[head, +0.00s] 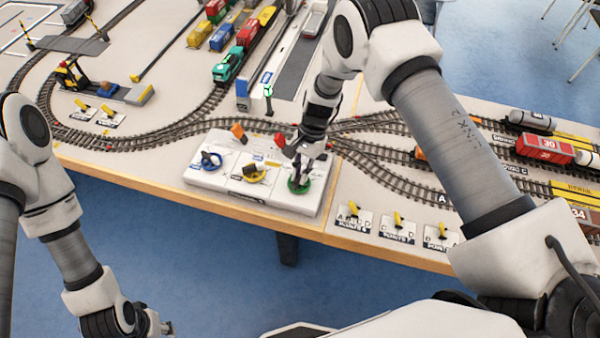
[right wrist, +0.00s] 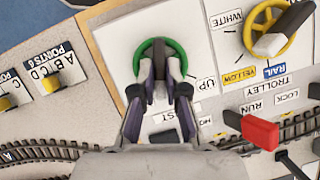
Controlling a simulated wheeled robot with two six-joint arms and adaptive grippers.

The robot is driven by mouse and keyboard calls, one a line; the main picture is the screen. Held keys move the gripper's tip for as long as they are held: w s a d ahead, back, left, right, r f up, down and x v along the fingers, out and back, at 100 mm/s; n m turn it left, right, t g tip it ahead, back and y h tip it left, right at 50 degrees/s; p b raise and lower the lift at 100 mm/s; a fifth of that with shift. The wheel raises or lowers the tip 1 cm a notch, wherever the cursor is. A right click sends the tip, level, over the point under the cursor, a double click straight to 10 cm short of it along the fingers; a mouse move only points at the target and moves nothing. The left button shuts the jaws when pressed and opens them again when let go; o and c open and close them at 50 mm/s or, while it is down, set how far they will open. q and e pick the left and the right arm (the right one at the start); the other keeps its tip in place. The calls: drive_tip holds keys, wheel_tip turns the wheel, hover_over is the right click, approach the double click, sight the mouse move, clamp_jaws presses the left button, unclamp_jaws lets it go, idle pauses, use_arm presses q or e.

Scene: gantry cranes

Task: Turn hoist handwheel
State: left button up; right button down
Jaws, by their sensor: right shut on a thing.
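The green hoist handwheel (right wrist: 178,52) is at the right end of the white control panel (head: 262,197). It also shows in the head view (head: 299,188), partly covered by my gripper. A label ending in "IST" and an "UP" label lie beside it in the right wrist view. My right gripper (right wrist: 160,88) reaches down over the wheel and is shut on its grey middle bar, inside the green rim. It also shows in the head view (head: 301,180). My left gripper (head: 160,325) hangs low at the bottom left, away from the panel; its fingers are hard to make out.
The yellow trolley wheel (right wrist: 270,38) and a blue wheel (head: 208,161) are on the same panel. A red lever (right wrist: 262,134) stands close to my right gripper, beside "RUN" and "LOCK" labels. Tracks (head: 390,182) run behind; yellow point levers (head: 398,219) stand to the right.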

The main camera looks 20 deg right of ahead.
drive_tip(key=m+t, duration=0.1)
drive_tip(key=m, duration=0.2)
drive_tip(key=m+t+y+b, duration=0.1)
drive_tip(key=m, duration=0.1)
drive_tip(key=shift+s+d+m, duration=0.15)
drive_tip(key=shift+s+m, duration=0.05)
drive_tip(key=shift+m, duration=0.2)
idle(0.3)
drive_tip(key=c, duration=1.2)
unclamp_jaws()
drive_tip(key=shift+d, duration=0.1)
drive_tip(key=v, duration=1.1)
drive_tip(key=shift+d+r, duration=0.25)
drive_tip(key=shift+r, duration=0.1)
